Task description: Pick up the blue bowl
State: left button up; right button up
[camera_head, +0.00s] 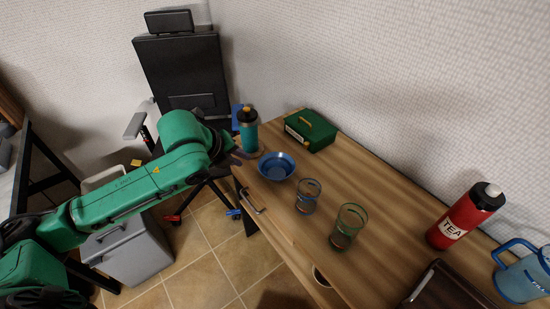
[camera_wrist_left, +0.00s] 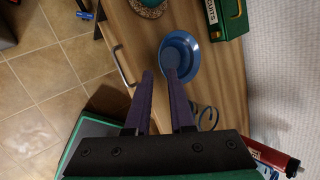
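The blue bowl (camera_head: 277,166) stands upright on the wooden table near its far left edge. In the left wrist view the bowl (camera_wrist_left: 181,54) lies just beyond the fingertips. My left gripper (camera_head: 238,157) is at the table's left edge, left of the bowl, and is partly hidden by its own arm in the head view. In the left wrist view its two purple fingers (camera_wrist_left: 159,73) stand apart with nothing between them. One fingertip overlaps the bowl's near rim in that view; I cannot tell whether they touch. My right gripper is not in view.
A teal bottle (camera_head: 248,131) stands behind the bowl, and a green box (camera_head: 311,130) behind it to the right. A blue-rimmed glass (camera_head: 307,196) and a green glass (camera_head: 348,226) stand nearer. A red tea bottle (camera_head: 466,215) and blue pitcher (camera_head: 523,274) are at the right.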

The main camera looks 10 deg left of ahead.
pick_arm(q)
jog(key=m, duration=0.1)
send_near(262, 169)
jog(key=x, duration=0.3)
jog(key=shift+s+f, duration=0.15)
jog(key=x, duration=0.7)
grip_shut()
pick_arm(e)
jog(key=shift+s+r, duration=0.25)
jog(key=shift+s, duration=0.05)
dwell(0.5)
